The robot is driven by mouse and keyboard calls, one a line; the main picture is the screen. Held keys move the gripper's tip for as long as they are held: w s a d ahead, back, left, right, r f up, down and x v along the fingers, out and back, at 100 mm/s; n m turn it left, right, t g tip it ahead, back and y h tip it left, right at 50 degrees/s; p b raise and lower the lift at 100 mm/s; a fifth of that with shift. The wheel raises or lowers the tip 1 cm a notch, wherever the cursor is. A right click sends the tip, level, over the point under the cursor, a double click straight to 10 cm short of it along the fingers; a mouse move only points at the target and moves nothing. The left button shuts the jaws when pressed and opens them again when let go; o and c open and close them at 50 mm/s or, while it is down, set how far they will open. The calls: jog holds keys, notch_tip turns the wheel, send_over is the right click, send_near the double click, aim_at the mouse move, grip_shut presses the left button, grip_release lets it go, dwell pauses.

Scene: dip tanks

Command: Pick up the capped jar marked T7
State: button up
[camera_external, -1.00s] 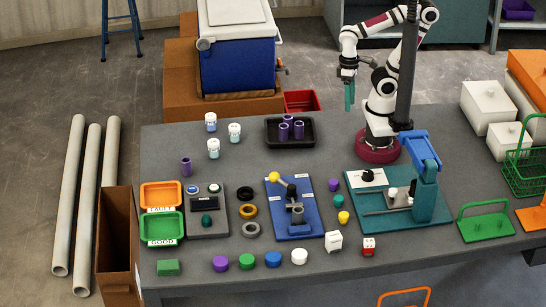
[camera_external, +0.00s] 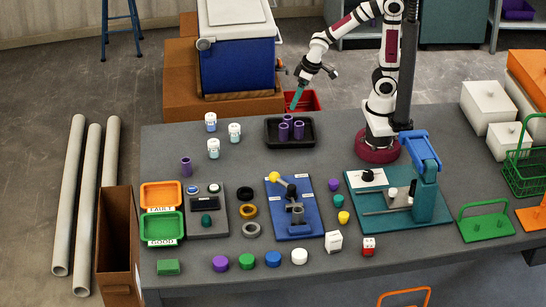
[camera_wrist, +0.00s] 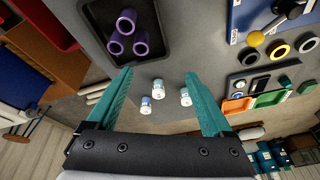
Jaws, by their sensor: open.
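Three small white capped jars stand together at the back left of the table: one with a blue label (camera_external: 211,122), one to its right (camera_external: 235,132), and one nearer the front (camera_external: 213,148). The markings are too small to read, so I cannot tell which is T7. In the wrist view the jars (camera_wrist: 146,105), (camera_wrist: 158,84) and (camera_wrist: 186,97) show between my fingers, some way beyond them. My gripper (camera_external: 294,108) has teal fingers, is above the table's back edge near the black tray, and holds nothing. In the wrist view it (camera_wrist: 160,100) is wide open.
A black tray (camera_external: 269,143) with three purple tubes stands right of the jars. A red bin (camera_external: 312,99) is behind the table. The table around the jars is mostly clear.

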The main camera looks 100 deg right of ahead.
jog(key=w+d+f+n+t+h, duration=0.1)
jog(key=w+d+f+t, duration=0.15)
jog(key=w+d, duration=0.35)
jog(key=w+d+f+t, duration=0.2)
jog(key=w+d+f, duration=0.15)
jog(key=w, duration=0.45)
jog(key=n+t, duration=0.2)
jog(key=t, duration=0.3)
send_near(213, 124)
jog(key=shift+w+d+r, duration=0.1)
jog(key=shift+d+r, duration=0.05)
jog(key=shift+d, duration=0.3)
jog(key=shift+w+d+r, duration=0.1)
jog(key=shift+d+r, duration=0.05)
jog(key=shift+d, duration=0.3)
jog(key=shift+w+f+n, duration=0.1)
jog(key=shift+f+n, duration=0.2)
jog(key=shift+y, duration=0.3)
jog(key=x, duration=1.2)
jog(key=shift+w+d+r, duration=0.15)
jog(key=shift+d+r, duration=0.2)
jog(key=shift+r, duration=0.05)
grip_shut()
